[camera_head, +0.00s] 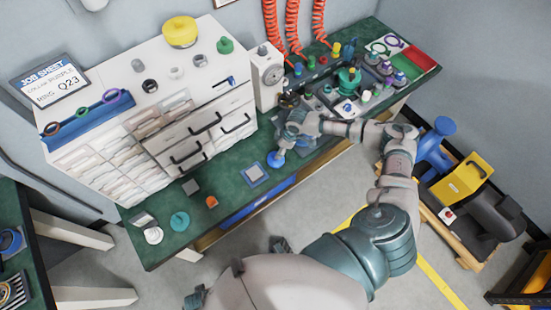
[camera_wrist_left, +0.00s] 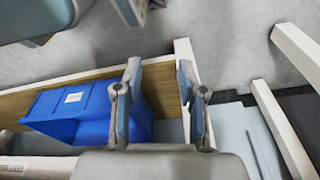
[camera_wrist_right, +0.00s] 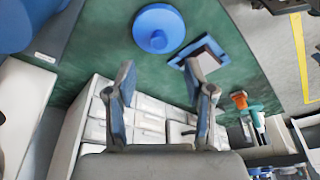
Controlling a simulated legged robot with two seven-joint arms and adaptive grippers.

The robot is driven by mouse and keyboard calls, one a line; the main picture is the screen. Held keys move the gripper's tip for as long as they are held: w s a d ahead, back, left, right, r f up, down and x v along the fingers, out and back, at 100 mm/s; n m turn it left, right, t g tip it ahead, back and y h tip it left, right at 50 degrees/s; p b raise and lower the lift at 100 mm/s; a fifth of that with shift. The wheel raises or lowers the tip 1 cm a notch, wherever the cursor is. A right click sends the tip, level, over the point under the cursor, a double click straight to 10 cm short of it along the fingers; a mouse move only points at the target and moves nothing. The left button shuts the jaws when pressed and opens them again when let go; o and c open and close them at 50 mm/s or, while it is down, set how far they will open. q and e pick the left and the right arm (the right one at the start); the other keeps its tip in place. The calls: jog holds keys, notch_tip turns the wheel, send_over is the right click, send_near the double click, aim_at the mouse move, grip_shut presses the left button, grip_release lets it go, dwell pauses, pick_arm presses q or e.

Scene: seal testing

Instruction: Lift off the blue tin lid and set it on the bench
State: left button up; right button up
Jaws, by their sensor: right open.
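The round blue lid (camera_head: 276,159) lies near the front edge of the green bench, left of my right gripper (camera_head: 284,140). In the right wrist view the blue lid (camera_wrist_right: 158,28) shows from above as a disc with a small central knob. It lies beyond the open fingertips of my right gripper (camera_wrist_right: 161,80), with nothing between them. How much tin is under the lid I cannot tell. My left gripper (camera_wrist_left: 157,82) is open and empty in the left wrist view, above a blue bin (camera_wrist_left: 75,115) on the shelf below the bench.
A blue-framed square pad (camera_head: 254,173) lies left of the lid. Orange (camera_head: 211,202) and teal (camera_head: 180,221) items lie further left. White drawers (camera_head: 190,130) stand behind; a gauge unit (camera_head: 268,76) and small-parts racks stand further right.

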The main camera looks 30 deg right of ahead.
jog(key=shift+w+a+f, duration=0.1)
jog(key=shift+a+f, duration=0.2)
jog(key=shift+f, duration=0.25)
jog(key=shift+w+a+f, duration=0.1)
jog(key=shift+a+f, duration=0.2)
jog(key=shift+f, duration=0.25)
jog(key=f, duration=0.1)
jog(key=f+b, duration=0.1)
jog(key=f, duration=0.3)
jog(key=shift+w+d, duration=0.35)
jog(key=shift+w, duration=0.05)
jog(key=shift+a, duration=0.15)
jog(key=shift+a+r, duration=0.1)
jog(key=shift+a, duration=0.05)
jog(key=c, duration=0.3)
pick_arm(q)
jog(key=r, duration=0.1)
jog(key=w+r, duration=0.2)
jog(key=shift+a+r, duration=0.15)
jog(key=shift+r, duration=0.2)
pick_arm(e)
jog(key=shift+a, duration=0.1)
grip_shut()
